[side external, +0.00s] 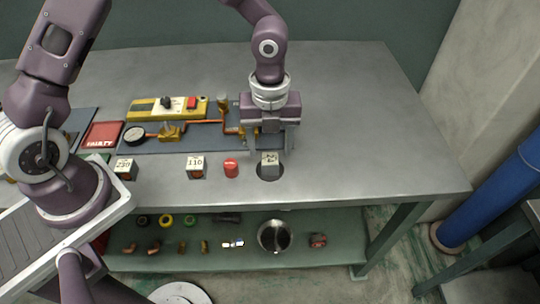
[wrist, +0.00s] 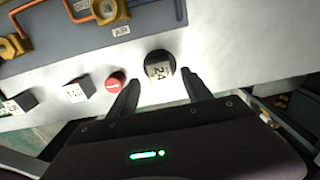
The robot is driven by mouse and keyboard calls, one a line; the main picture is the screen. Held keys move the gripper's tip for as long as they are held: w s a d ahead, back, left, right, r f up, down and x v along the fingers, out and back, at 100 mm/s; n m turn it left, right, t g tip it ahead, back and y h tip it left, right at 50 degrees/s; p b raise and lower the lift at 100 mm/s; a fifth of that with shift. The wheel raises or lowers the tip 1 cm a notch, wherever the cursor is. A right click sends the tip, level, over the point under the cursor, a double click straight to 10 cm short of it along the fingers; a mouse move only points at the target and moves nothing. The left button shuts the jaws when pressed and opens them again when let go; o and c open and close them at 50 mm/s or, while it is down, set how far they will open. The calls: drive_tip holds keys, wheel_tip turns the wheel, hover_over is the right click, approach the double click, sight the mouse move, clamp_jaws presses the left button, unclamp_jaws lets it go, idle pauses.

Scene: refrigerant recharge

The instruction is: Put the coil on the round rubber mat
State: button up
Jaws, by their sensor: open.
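A small block-shaped coil marked 24 (side external: 270,158) sits on the round dark rubber mat (side external: 271,175) near the table's front edge. In the wrist view the coil (wrist: 159,70) lies on the mat (wrist: 155,54), within its outline. My gripper (side external: 269,150) is above the coil, pointing down, with its fingers apart. In the wrist view the fingers (wrist: 160,80) stand to either side of the coil with gaps, not gripping it. Two similar coils, marked 110 (side external: 196,167) and 230 (side external: 125,169), stand to the left along the front.
A red round cap-like piece (side external: 231,168) stands just left of the mat. Behind is a blue-grey board (side external: 205,137) with copper pipes, brass valve, gauge and yellow box. A red FAULTY tray (side external: 102,134) lies left. The tabletop right of the mat is clear.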

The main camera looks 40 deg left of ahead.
sight(270, 158)
drive_tip(key=s+a+r+n+t+y, duration=0.1)
drive_tip(key=s+a+r+n, duration=0.1)
drive_tip(key=r, duration=0.4)
drive_tip(key=s+a+r+n, duration=0.1)
drive_tip(key=a+r+n, duration=0.15)
drive_tip(key=r, duration=0.35)
drive_tip(key=s+a+r+n+t, duration=0.2)
drive_tip(key=s+r+n, duration=0.3)
drive_tip(key=s+n, duration=0.3)
drive_tip(key=s+a+r+n+t+h, duration=0.1)
drive_tip(key=s+a+r+n+t, duration=0.1)
drive_tip(key=s+n, duration=0.7)
wheel_tip(270, 158, up, 3)
drive_tip(key=a+n, duration=0.1)
drive_tip(key=n, duration=0.4)
drive_tip(key=shift+a+t, duration=0.15)
drive_tip(key=shift+t, duration=0.15)
